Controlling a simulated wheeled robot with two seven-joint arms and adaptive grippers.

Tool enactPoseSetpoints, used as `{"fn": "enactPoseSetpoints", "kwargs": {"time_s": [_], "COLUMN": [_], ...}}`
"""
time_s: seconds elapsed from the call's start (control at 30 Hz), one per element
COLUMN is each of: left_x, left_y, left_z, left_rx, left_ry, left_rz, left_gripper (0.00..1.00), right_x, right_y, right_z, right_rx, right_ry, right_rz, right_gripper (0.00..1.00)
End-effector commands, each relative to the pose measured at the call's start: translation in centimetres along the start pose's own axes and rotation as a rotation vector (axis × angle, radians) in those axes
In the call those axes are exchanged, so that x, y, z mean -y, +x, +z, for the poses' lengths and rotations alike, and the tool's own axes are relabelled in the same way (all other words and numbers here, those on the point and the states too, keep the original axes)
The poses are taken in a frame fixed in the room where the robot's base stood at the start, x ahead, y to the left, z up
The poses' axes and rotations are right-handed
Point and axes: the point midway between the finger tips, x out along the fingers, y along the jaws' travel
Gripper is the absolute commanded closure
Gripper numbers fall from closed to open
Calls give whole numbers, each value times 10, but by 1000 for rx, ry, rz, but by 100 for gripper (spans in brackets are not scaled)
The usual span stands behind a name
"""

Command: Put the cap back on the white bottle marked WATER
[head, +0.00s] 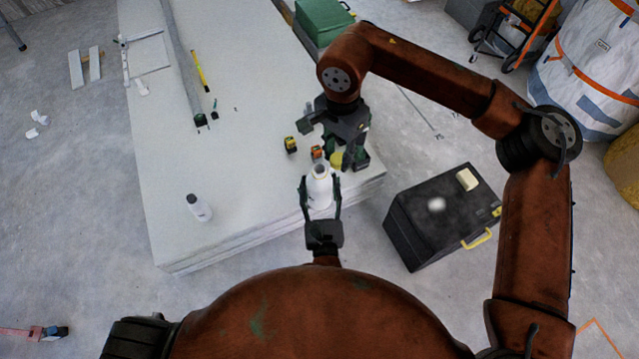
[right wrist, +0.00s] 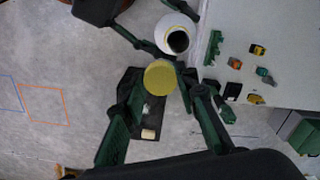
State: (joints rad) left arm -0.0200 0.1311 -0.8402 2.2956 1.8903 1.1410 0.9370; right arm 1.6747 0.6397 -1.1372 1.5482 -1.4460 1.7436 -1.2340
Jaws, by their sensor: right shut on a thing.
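A white bottle (head: 319,188) is upright near the front right corner of the stacked panels. Its mouth is open and dark in the right wrist view (right wrist: 177,38). My left gripper (head: 321,190) has its fingers on both sides of this bottle. My right gripper (head: 346,160) is shut on a yellow cap (head: 337,159), which also shows between the fingers in the right wrist view (right wrist: 160,77). The cap is beside the bottle mouth, to its right in the head view, apart from it. I cannot read the bottle's label.
A second white bottle (head: 199,208) with a dark top stands at the left on the panel stack (head: 240,225). Two small tape measures, one yellow (head: 290,144) and one orange (head: 316,152), lie near the bottle. A black case (head: 425,220) stands right of the stack.

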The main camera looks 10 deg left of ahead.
Motion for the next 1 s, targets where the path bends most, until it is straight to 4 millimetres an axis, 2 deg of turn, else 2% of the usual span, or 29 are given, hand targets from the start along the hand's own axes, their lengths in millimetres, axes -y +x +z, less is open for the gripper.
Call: {"fn": "enactPoseSetpoints", "kwargs": {"time_s": [0.13,0.37,0.77,1.0], "left_x": [0,0,0,0], "left_y": [0,0,0,0], "left_z": [2,2,2,2], "left_rx": [3,3,3,3], "left_ry": [-1,-1,-1,-1], "left_rz": [0,0,0,0], "left_gripper": [100,100,100,100], "right_x": [21,31,31,31], "right_y": [-20,-31,-28,-11], "right_z": [18,28,28,28], "right_rx": [-6,-9,-8,-7], "right_ry": [70,114,113,112], "right_rz": [-20,-30,-30,-28], "right_gripper": [83,83,83,83]}}
